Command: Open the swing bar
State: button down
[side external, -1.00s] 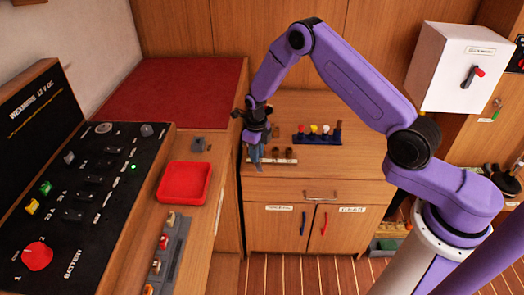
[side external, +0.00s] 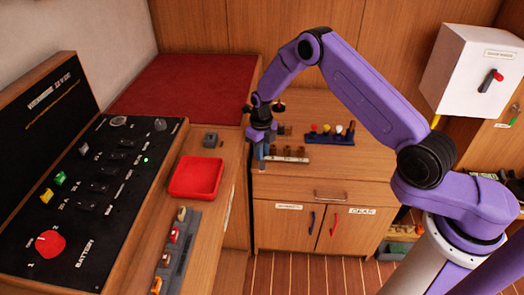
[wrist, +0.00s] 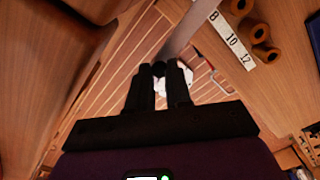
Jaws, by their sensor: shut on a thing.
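My gripper (side external: 260,158) points down at the left edge of the wooden counter, just left of a pale labelled rack. Its two dark fingers also show in the wrist view (wrist: 160,88), close together with a small dark round end between their tips. A flat grey bar (wrist: 188,32) runs from near the fingertips up toward the top of the wrist view. I cannot tell for sure that this is the swing bar, nor what joins it. In the side view the fingers and arm hide the grasp.
The pale rack (side external: 293,159) with brown round pieces stands right of my gripper; its numbers show in the wrist view. A blue rack (side external: 330,138) with coloured knobs is farther right. A red tray (side external: 197,178) and black switch panel (side external: 90,200) lie left. Striped floor is below.

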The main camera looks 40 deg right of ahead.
jog(key=c, duration=1)
grip_release()
jog(key=shift+c, duration=0.2)
jog(key=shift+r, duration=0.1)
notch_tip(320, 180, up, 17)
jog(key=shift+r, duration=0.15)
